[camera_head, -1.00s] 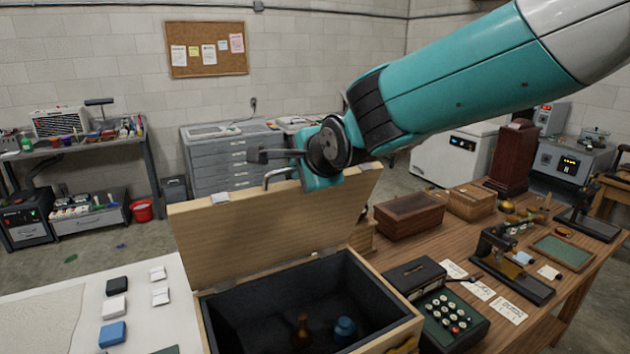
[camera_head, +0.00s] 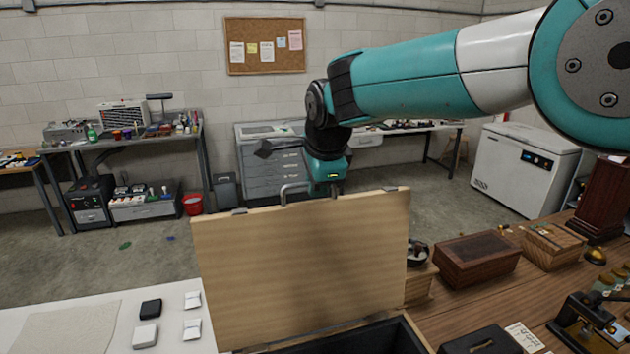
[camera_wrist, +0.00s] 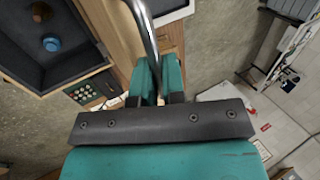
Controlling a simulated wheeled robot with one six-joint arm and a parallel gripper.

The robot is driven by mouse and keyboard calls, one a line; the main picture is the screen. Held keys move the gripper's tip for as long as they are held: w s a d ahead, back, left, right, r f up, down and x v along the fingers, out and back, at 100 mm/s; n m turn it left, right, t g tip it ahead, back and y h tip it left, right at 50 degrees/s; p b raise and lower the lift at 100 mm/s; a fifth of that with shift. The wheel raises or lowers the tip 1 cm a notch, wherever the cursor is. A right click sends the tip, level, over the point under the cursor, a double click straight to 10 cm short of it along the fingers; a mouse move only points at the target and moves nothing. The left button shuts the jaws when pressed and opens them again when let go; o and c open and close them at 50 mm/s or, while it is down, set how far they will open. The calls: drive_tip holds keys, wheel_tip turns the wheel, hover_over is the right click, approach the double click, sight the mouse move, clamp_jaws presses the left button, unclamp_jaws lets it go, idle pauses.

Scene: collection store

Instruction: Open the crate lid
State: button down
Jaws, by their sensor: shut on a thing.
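The crate lid (camera_head: 300,268) is pale wood and stands roughly upright at the back of the crate, its broad inner face showing in the head view. The crate (camera_head: 405,338) is mostly cut off at the bottom edge. A bent metal handle (camera_head: 292,188) sits by the lid's top edge. My gripper (camera_head: 322,186) is behind that edge, shut on the handle. In the wrist view, the metal handle (camera_wrist: 143,36) runs to my gripper fingers (camera_wrist: 158,82). The dark crate interior (camera_wrist: 85,55) shows there, with a blue jar (camera_wrist: 52,44) and a brown object (camera_wrist: 41,11).
A white-topped surface (camera_head: 100,312) with small boxes lies left of the crate. The wooden table (camera_head: 455,298) at right holds a brown box (camera_head: 477,257) and instruments. Open floor (camera_head: 150,262) lies behind the lid. A drawer cabinet (camera_head: 268,160) stands farther back.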

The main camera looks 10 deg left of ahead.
drive_tip(key=shift+s+f, duration=0.1)
drive_tip(key=shift+f, duration=0.05)
drive_tip(key=c, duration=1.2)
unclamp_jaws()
drive_tip(key=shift+c, duration=0.2)
drive_tip(key=b+v, duration=0.4)
drive_tip(key=v, duration=1.3)
drive_tip(key=shift+r, duration=0.35)
